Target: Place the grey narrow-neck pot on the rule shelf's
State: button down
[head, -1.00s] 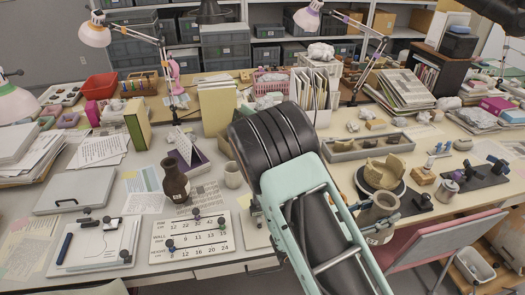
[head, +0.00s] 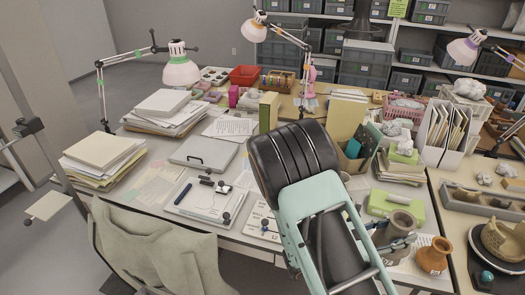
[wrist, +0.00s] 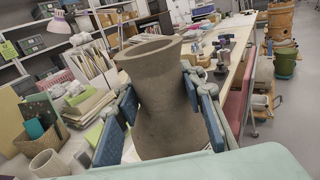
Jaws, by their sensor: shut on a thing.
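The grey narrow-neck pot (wrist: 165,110) stands upright in the wrist view, with a flared rim and a pinched neck. My gripper (wrist: 163,98) is shut on it, with blue finger pads on either side of its neck. In the head view the pot (head: 393,229) is at the lower right beyond my arm, and my gripper (head: 398,243) is partly hidden there. The pot's base is hidden in the wrist view. I cannot make out a rule shelf for certain.
An orange-brown pot (head: 433,257) stands right of the held pot in the head view. A green box (head: 396,204) lies behind it. A cream mug (wrist: 48,165) is at the lower left of the wrist view. A draped chair (head: 155,250) stands at the desk front.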

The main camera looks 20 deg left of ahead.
aim_at(49, 205)
jog(key=j+u, duration=0.2)
jog(key=u, duration=0.8)
jog(key=i+j+u, duration=0.1)
jog(key=u, duration=0.3)
jog(key=i+j+u, duration=0.1)
jog(key=j+u, duration=0.15)
jog(key=u, duration=0.15)
jog(key=i+j+u, duration=0.2)
jog(key=u, duration=0.15)
jog(key=i+j+u, duration=0.15)
jog(key=i+u, duration=0.25)
jog(key=i+j+u, duration=0.1)
jog(key=i+u, duration=0.35)
jog(key=i, duration=1.1)
